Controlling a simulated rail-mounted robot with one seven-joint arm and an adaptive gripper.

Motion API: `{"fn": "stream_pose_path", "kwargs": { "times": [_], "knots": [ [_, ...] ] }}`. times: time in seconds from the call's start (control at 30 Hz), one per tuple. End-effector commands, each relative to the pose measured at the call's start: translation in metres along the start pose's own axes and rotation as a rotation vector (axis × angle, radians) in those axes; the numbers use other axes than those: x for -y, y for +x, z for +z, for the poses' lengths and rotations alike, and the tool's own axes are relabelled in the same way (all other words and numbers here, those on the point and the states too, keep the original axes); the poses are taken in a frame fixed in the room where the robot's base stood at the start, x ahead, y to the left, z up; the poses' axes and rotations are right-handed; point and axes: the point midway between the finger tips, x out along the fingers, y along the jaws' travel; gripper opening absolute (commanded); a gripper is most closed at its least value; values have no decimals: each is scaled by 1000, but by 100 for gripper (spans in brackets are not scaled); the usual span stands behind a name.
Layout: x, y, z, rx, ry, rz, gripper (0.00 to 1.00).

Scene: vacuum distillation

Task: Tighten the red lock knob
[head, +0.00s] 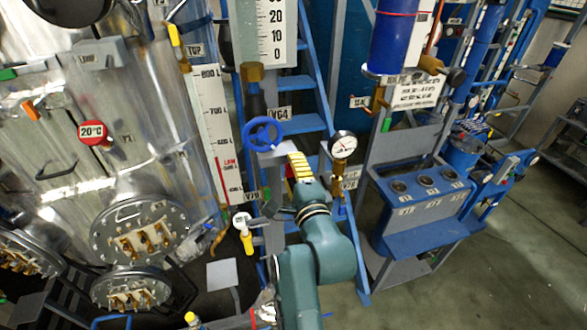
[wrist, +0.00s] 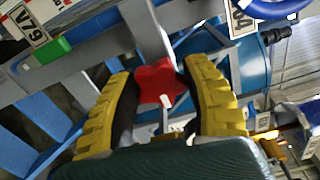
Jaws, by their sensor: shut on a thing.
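The red lock knob (wrist: 160,84) is star-shaped and shows in the wrist view between the two yellow fingers of my gripper (wrist: 165,95). The fingers stand on either side of the knob and hold it near their tips. A grey bar lies just behind the knob. In the head view my gripper (head: 299,167) shows as yellow ribbed fingers at the end of the teal arm, below the blue handwheel (head: 262,134).
A pressure gauge (head: 343,145) stands close to the right of my gripper. A blue ladder (head: 301,83) rises behind it. A green piece (wrist: 52,54) sits on a grey bar at the left of the wrist view. A blue panel console (head: 424,205) stands to the right.

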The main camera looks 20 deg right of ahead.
Motion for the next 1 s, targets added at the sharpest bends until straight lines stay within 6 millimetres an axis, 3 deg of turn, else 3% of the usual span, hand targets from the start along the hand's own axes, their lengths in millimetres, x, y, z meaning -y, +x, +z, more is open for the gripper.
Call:
{"fn": "stream_pose_path", "kwargs": {
  "times": [0.07,0.1,0.23,0.63,0.77,1.0],
  "knots": [
    [-4,0,0,1,5,8,13],
    [-4,0,0,1,5,8,55],
    [-3,0,0,1,3,6,80],
    [-3,-8,0,0,1,4,80],
    [-3,-30,0,0,1,3,80],
    [-2,-86,0,-1,1,4,80]
  ]
}}
